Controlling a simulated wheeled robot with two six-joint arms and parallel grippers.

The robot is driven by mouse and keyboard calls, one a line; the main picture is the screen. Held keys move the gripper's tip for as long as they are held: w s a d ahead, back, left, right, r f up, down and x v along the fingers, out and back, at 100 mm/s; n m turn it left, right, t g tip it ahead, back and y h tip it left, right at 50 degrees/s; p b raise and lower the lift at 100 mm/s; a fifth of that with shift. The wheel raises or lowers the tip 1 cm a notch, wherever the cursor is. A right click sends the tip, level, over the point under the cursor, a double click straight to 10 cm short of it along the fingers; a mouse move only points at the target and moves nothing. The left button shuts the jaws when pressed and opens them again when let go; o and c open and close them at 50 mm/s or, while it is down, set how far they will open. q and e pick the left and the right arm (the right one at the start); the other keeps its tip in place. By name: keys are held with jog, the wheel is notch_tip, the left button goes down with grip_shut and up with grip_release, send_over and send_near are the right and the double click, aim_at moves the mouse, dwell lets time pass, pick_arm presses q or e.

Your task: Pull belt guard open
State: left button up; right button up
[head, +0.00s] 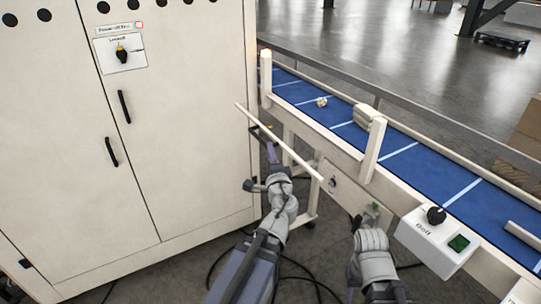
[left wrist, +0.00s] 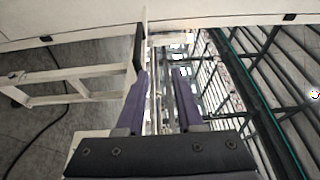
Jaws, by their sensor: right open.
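The belt guard looks like the long white bar (head: 305,167) in the head view, slanting from the cabinet's right edge to the conveyor's side panel. A black handle (head: 262,127) shows near its upper left end. My left gripper (head: 270,152) is at the bar, close to the handle. In the left wrist view its two purple fingers (left wrist: 160,75) stand apart with a see-through gap. A black strip lies by the left fingertip; whether it touches is unclear. My right gripper (head: 366,215) is open, low beside the conveyor's side panel, left of the control box.
A tall cream cabinet (head: 180,120) stands on the left. A blue conveyor belt (head: 420,165) runs across the right, with a control box (head: 435,235) on its near side. Cables (head: 310,275) lie on the floor below.

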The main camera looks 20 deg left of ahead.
pick_arm(q)
jog(key=w+f+m+y+b, duration=0.1)
jog(key=f+b, duration=0.1)
jog(key=w+f+m+y+b, duration=0.1)
jog(key=f+b, duration=0.2)
jog(key=w+d+f+m+g+b, duration=0.1)
jog(key=f+m+b, duration=0.1)
jog(key=b, duration=0.1)
jog(key=shift+w+f+y, duration=0.2)
jog(key=shift+f+y, duration=0.05)
jog(key=shift+y, duration=0.15)
jog(key=c, duration=0.4)
jog(key=d+f+m+y+b, duration=0.1)
jog(key=b, duration=0.1)
jog(key=w+f+m+g+y+b, duration=0.1)
jog(key=f+m+b, duration=0.1)
jog(key=b, duration=0.1)
jog(key=d+f+m+g+y+b, duration=0.1)
jog(key=f+m+b, duration=0.1)
jog(key=shift+w+d+f+y+b, duration=0.15)
jog(key=shift+w+d+y+b, duration=0.05)
jog(key=shift+d+y+b, duration=0.2)
grip_shut()
jog(key=w+a+r+m+g+y+p, duration=0.1)
jog(key=w+a+r+p, duration=0.3)
jog(key=a+r+p, duration=0.1)
jog(key=shift+w+a+r, duration=0.2)
jog(key=shift+a+r, duration=0.3)
jog(key=shift+a, duration=0.9)
